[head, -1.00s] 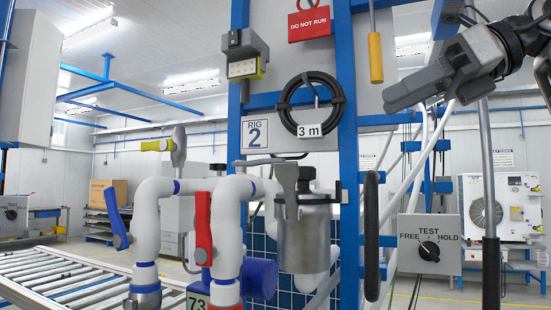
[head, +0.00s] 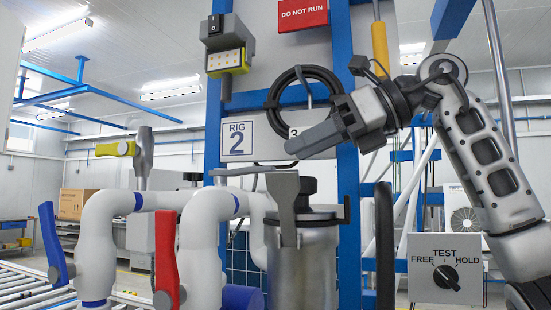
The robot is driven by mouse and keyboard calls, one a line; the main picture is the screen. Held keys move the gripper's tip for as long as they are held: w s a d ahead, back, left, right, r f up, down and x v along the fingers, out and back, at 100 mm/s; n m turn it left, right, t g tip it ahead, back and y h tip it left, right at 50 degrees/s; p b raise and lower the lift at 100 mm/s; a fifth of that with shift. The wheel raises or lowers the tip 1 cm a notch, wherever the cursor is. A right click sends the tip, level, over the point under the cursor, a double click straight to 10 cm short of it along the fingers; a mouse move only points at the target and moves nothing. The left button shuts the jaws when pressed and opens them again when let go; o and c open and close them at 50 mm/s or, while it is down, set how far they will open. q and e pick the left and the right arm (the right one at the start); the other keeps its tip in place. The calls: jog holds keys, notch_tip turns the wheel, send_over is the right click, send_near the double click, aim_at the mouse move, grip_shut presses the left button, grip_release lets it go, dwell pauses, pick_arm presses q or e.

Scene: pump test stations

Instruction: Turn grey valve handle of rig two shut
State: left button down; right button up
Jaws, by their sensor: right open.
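I cannot tell which grey lever is the valve handle meant. My right gripper (head: 298,149) is open and empty. It points left and down, above the dark grey lever in the picture and apart from both levers. It covers part of the 3 m label. My left gripper is not in view.
A red lever (head: 166,252) and a blue lever (head: 52,243) sit on the white pipes (head: 205,230) at the left. A black cable coil (head: 303,98) hangs behind my right gripper. A grey switch box (head: 445,268) is at the right. Blue posts stand behind the canister.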

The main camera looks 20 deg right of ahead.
aim_at(263, 167)
jog(key=x, duration=0.5)
jog(key=shift+w+a+f+p, duration=0.15)
jog(key=shift+w+a+p, duration=0.05)
jog(key=shift+a+p, duration=0.15)
jog(key=shift+d, duration=0.1)
grip_shut()
